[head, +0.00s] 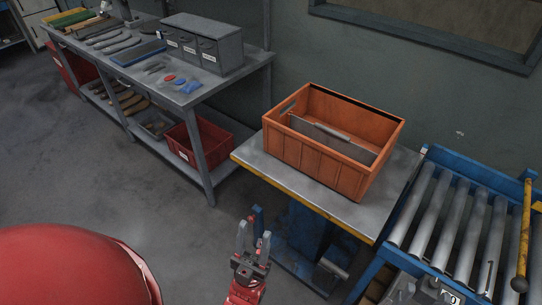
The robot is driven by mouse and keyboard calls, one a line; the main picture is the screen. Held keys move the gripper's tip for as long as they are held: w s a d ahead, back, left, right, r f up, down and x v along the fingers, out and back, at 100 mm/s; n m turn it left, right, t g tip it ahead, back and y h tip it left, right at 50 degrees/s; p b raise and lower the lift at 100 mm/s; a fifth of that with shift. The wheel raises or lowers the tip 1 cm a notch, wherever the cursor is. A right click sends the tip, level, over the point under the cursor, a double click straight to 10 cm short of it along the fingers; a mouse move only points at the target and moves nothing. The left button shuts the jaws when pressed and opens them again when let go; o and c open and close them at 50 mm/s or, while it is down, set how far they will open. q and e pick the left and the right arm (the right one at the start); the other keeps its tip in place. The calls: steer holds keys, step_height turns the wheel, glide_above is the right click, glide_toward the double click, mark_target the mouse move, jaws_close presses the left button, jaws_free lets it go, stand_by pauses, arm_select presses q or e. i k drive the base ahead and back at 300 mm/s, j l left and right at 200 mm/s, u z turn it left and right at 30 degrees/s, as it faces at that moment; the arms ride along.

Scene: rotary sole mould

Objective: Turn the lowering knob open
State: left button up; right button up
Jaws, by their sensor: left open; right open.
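A lift table has a grey top (250,151) with a yellow front edge and a blue column (304,232) beneath. A short blue post (258,217) stands at its left side, with a small red part (258,243) near its foot that may be the lowering knob; it is too small to be sure. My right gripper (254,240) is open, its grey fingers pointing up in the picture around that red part. I cannot tell whether they touch it. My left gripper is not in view.
An orange crate (290,149) with a grey divider stands on the lift table. A roller conveyor (412,205) adjoins at right, with a yellow lever (525,235). A workbench (190,97) with tools stands at back left, a red bin (196,160) below.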

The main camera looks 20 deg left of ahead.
mark_target(252, 219)
steer(key=u, duration=0.85)
